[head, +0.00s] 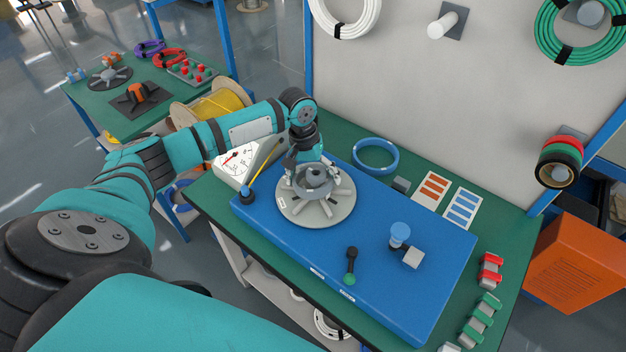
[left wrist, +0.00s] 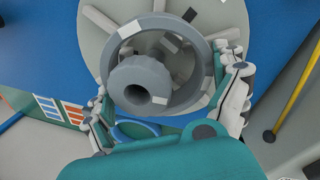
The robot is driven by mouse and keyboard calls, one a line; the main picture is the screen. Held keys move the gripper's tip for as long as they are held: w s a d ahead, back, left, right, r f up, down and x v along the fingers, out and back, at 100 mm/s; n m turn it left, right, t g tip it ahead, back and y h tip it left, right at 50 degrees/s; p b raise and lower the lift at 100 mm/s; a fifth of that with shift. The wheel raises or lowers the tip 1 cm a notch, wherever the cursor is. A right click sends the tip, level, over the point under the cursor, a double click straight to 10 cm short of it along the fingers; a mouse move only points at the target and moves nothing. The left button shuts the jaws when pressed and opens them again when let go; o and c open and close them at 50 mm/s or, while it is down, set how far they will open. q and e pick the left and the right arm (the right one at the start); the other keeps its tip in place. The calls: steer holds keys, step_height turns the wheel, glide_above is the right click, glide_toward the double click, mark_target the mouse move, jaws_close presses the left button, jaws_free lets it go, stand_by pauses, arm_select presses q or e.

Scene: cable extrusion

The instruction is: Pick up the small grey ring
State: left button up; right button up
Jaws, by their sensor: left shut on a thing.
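The small grey ring (left wrist: 204,62) shows in the left wrist view, around the grey hub (left wrist: 140,85) in the middle of a pale round spoked plate (left wrist: 95,45). In the head view the plate (head: 318,217) lies on the left part of the blue board. My left gripper (head: 308,170) points down over the plate's middle. In the left wrist view its two fingers (left wrist: 168,98) are on opposite sides of the ring, shut on it. I cannot tell whether the ring is lifted off the plate. My right gripper is not in view.
The blue board (head: 350,300) lies on a green table (head: 210,200). A white dial gauge (head: 235,165) stands close left of my gripper.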

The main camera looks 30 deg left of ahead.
arm_select(q)
step_height(320, 180, up, 9)
steer(key=shift+f+b, duration=0.1)
steer(key=shift+b, duration=0.4)
steer(key=shift+r, duration=0.35)
steer(key=shift+d+f+y+p, duration=0.25)
steer(key=shift+f+y+p, duration=0.1)
steer(key=shift+p, duration=0.1)
steer(key=shift+w+d+f+y+p, duration=0.1)
steer(key=shift+d+f+y+p, duration=0.15)
steer(key=shift+f, duration=0.3)
steer(key=shift+f+y+p, duration=0.1)
steer(key=shift+f+y, duration=0.2)
steer(key=shift+f, duration=0.3)
steer(key=shift+f, duration=0.15)
steer(key=shift+f, duration=2.95)
steer(key=shift+f+p, duration=0.3)
steer(key=shift+f, duration=0.15)
